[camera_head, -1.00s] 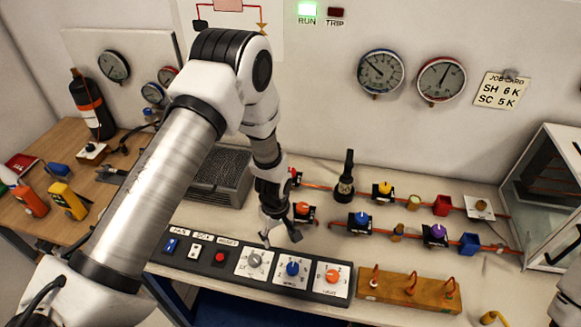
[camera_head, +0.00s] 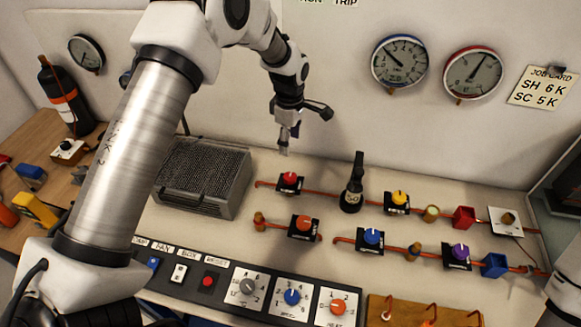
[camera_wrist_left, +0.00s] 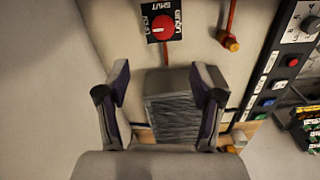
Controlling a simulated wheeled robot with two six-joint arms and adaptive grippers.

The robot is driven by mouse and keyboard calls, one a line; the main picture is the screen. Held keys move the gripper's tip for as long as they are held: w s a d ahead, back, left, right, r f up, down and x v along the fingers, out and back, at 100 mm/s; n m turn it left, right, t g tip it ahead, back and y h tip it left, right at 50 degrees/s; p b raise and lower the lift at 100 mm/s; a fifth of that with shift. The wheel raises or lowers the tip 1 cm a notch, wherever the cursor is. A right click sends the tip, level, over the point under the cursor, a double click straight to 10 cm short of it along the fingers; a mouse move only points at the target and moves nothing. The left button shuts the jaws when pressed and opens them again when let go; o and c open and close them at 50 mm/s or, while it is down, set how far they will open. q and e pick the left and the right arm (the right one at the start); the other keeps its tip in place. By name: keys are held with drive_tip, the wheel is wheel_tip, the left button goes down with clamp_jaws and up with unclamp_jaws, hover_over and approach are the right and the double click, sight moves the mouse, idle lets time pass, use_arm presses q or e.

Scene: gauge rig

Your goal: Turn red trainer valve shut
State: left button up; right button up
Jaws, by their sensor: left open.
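The red trainer valve (camera_head: 289,181) sits on a black plate on the bench, at the left end of the back copper pipe. In the left wrist view its red knob (camera_wrist_left: 163,27) is at the top, with SHUT above it, a word like OPEN at its left and LIQUID at its right. A pale mark on the knob lies toward the left word. My left gripper (camera_head: 304,131) is open and empty, above and apart from the red valve. Its two spread fingers (camera_wrist_left: 160,97) also show in the left wrist view. My right gripper is out of view.
A grey finned box (camera_head: 202,177) stands left of the valve. A control panel (camera_head: 222,291) runs along the front. Gauges (camera_head: 399,63) hang on the back wall.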

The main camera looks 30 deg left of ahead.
use_arm(q)
drive_tip(key=b, duration=0.5)
hover_over(290, 176)
drive_tip(key=f, duration=0.5)
drive_tip(key=shift+s+d, duration=0.1)
drive_tip(key=shift+s, duration=0.1)
drive_tip(key=shift+w+a+f+p, duration=0.2)
drive_tip(key=shift+w+f+p, duration=0.2)
drive_tip(key=shift+f, duration=0.3)
drive_tip(key=f+p, duration=0.1)
drive_tip(key=f, duration=0.2)
drive_tip(key=f+p, duration=0.1)
drive_tip(key=f, duration=0.2)
drive_tip(key=shift+s+d, duration=0.1)
drive_tip(key=shift+s, duration=0.1)
drive_tip(key=shift+w+f, duration=0.1)
drive_tip(key=shift+f, duration=0.2)
drive_tip(key=c, duration=1.1)
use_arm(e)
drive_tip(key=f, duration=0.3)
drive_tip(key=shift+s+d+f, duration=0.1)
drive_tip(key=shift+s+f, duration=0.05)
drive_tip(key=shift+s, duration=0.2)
